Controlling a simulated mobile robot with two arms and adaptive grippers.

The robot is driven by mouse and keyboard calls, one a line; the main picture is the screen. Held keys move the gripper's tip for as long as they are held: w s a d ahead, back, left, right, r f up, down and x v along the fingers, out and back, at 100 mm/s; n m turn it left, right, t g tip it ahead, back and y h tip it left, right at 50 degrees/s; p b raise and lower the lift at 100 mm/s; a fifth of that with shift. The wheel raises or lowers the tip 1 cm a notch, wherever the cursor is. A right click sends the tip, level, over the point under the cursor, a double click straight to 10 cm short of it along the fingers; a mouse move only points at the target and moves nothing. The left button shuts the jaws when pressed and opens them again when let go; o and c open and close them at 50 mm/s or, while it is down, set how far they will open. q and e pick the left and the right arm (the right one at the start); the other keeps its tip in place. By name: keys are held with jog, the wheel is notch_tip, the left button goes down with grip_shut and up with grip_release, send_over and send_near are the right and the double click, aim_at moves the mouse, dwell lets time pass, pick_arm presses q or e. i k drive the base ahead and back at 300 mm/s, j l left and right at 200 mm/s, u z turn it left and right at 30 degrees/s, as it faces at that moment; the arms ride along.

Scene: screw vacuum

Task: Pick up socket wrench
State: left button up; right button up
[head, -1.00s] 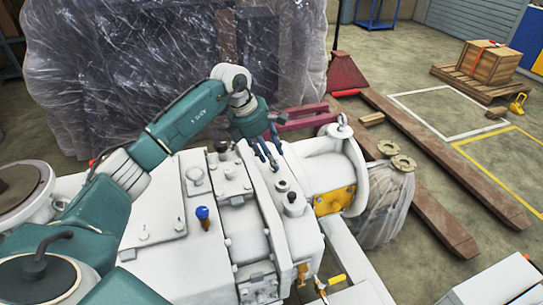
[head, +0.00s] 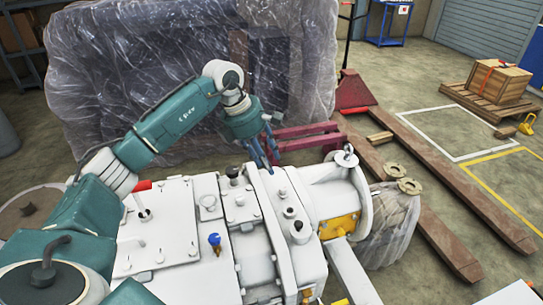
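I cannot make out a socket wrench for certain in the head view. My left gripper (head: 262,163) points down at the back edge of the white machine (head: 190,262). Its slim bluish fingers are spread apart, and I see nothing between them. A thin upright piece (head: 143,213) stands on the machine's flat plate, close to my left arm; I cannot tell what it is. A red piece (head: 144,185) shows at the machine's back left, partly behind my arm. My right gripper is not in view.
A blue-topped fitting (head: 214,241) and a dark knob (head: 233,172) stick up from the machine. A plastic-wrapped load (head: 130,75) stands behind it. Open floor is farther right.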

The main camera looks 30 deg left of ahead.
aim_at(145, 216)
jog(key=k+l, duration=1.15)
jog(key=k, duration=0.15)
